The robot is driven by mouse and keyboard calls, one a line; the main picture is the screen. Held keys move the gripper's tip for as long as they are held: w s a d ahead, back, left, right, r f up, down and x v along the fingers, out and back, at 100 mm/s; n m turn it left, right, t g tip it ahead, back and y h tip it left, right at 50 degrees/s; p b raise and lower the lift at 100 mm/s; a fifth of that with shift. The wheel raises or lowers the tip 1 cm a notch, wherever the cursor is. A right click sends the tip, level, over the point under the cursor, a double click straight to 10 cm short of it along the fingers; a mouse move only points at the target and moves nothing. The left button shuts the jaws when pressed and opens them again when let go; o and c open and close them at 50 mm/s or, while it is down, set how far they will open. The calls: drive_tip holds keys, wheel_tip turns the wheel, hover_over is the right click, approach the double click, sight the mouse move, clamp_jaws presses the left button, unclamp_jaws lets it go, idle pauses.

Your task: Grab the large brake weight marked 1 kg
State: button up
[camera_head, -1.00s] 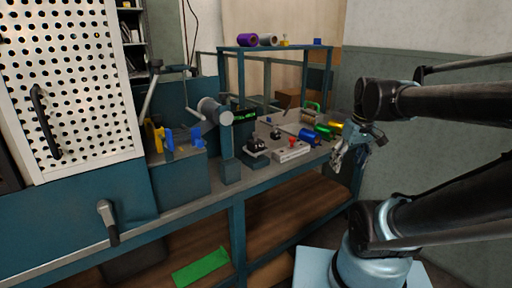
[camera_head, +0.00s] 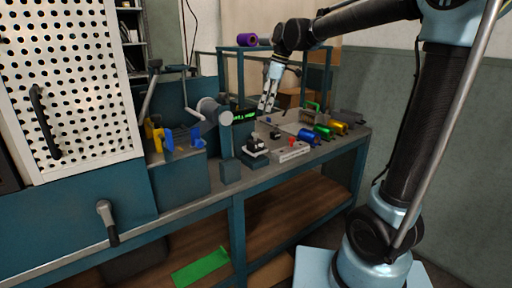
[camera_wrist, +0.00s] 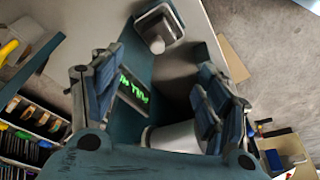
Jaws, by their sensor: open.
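My gripper (camera_head: 268,102) hangs above the far side of the bench, fingers pointing down, right of the green-lit display (camera_head: 244,115). In the wrist view my gripper (camera_wrist: 155,95) is open with nothing between its fingertips; the display (camera_wrist: 133,88) shows behind the gap. No 1 kg marking is readable, so I cannot tell which piece is the large brake weight. A small dark piece (camera_head: 275,134) and a dark fixture with a pale top (camera_head: 255,145) stand on the bench below the gripper. A dark square block with a light knob (camera_wrist: 158,30) shows at the wrist view's top.
A blue roll (camera_head: 309,137), a gold roll (camera_head: 338,128) and a pale block with a red knob (camera_head: 292,150) lie on the bench's right. A purple roll (camera_head: 247,40) sits on the rack behind.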

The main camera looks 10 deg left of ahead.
hover_over(255, 141)
drive_tip(key=d, duration=0.1)
drive_tip(key=f, duration=1)
drive_tip(key=shift+w+f, duration=0.2)
drive_tip(key=shift+w, duration=0.1)
drive_tip(key=shift+d+x, duration=0.15)
drive_tip(key=shift+x, duration=1.45)
drive_tip(key=shift+d+x, duration=0.15)
drive_tip(key=shift+x, duration=1.5)
drive_tip(key=shift+w, duration=0.15)
drive_tip(key=shift+c, duration=0.5)
clamp_jaws()
